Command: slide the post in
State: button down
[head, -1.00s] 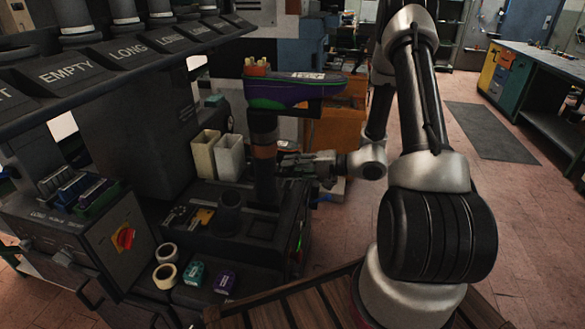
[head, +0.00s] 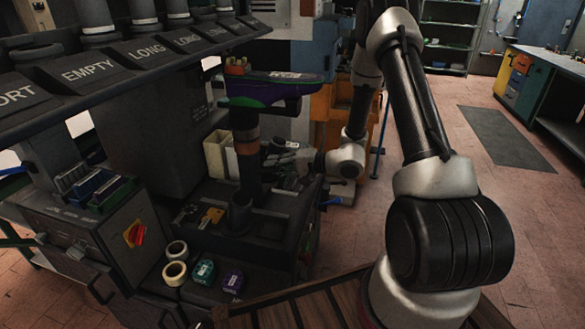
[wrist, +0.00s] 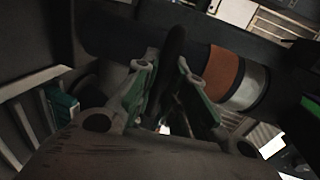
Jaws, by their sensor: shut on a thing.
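The post (head: 249,180) is a dark upright column with an orange-brown band, carrying a purple and green shoe form (head: 270,90) on top. My gripper (head: 272,162) is shut on the post from the right, below the band. In the wrist view my gripper (wrist: 168,75) has a finger on each side of a dark part, and the post (wrist: 195,58) runs across behind with orange and silver bands. The dark round socket (head: 239,215) stands on the press bed. The post's lower end is at or just behind the socket; I cannot tell whether it is inside.
A pale bin (head: 217,155) stands behind the post. Tape rolls (head: 175,272) and small green and purple blocks (head: 218,277) lie on the front ledge. A red switch (head: 134,234) is at left. A labelled shelf (head: 120,55) overhangs the upper left.

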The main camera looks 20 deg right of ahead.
aim_at(259, 160)
jog(key=x, duration=0.2)
jog(key=r+x, duration=0.1)
jog(key=x, duration=0.4)
jog(key=shift+w+a+r, duration=0.25)
jog(key=shift+w+a, duration=0.05)
jog(key=shift+a, duration=0.1)
jog(key=c, duration=1.5)
grip_release()
jog(key=shift+w+a, duration=0.1)
jog(key=shift+a, duration=0.05)
jog(key=shift+o, duration=0.2)
jog(key=v, duration=1.2)
